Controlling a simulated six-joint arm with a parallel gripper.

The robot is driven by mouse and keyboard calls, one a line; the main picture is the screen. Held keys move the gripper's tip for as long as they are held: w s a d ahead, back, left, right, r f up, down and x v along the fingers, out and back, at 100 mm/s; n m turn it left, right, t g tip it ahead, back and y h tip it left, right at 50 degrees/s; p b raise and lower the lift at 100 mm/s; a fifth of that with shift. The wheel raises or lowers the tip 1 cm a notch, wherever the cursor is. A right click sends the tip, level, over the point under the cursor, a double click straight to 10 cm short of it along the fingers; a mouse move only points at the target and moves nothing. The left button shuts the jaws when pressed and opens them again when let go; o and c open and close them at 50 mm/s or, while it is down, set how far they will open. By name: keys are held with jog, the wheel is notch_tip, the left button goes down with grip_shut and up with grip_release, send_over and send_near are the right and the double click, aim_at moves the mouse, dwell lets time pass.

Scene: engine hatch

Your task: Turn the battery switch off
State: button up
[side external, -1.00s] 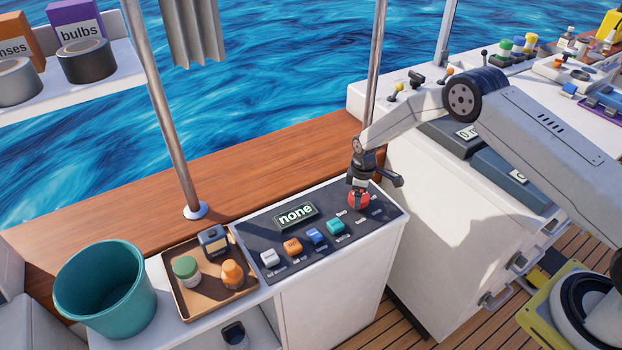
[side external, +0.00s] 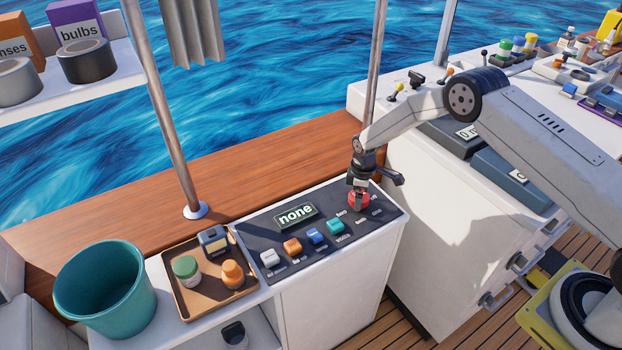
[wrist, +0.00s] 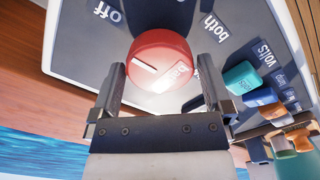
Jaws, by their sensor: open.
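The battery switch is a round red knob (wrist: 160,62) with a white line and white lettering on its face. In the side view the red knob (side external: 358,200) sits at the right end of the dark panel, partly hidden by my gripper. My gripper (wrist: 161,70) is open, with one finger on each side of the knob. I cannot tell if the fingers touch it. In the side view my gripper (side external: 359,188) is right over the knob. The label "off" (wrist: 108,11) and the label "both" (wrist: 215,27) are on the panel around it. The display (side external: 296,215) reads "none".
White, orange, blue and teal rocker switches (side external: 335,227) line the panel left of the knob. A brown tray (side external: 181,300) with small items and a teal bucket (side external: 105,290) stand further left. A metal pole (side external: 376,70) rises behind my gripper.

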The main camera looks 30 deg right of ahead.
jog(key=shift+r, duration=3.85)
jog(key=shift+s+r, duration=0.25)
jog(key=shift+r, duration=0.35)
jog(key=s+a+r+m+t, duration=0.1)
jog(key=s+r+m, duration=0.3)
jog(key=s, duration=0.9)
jog(key=s+a+r+m+t, duration=0.1)
jog(key=s+r+m, duration=0.4)
jog(key=s+r, duration=0.6)
jog(key=shift+s+t, duration=0.3)
jog(key=shift+s, duration=0.9)
jog(key=shift+r, duration=0.1)
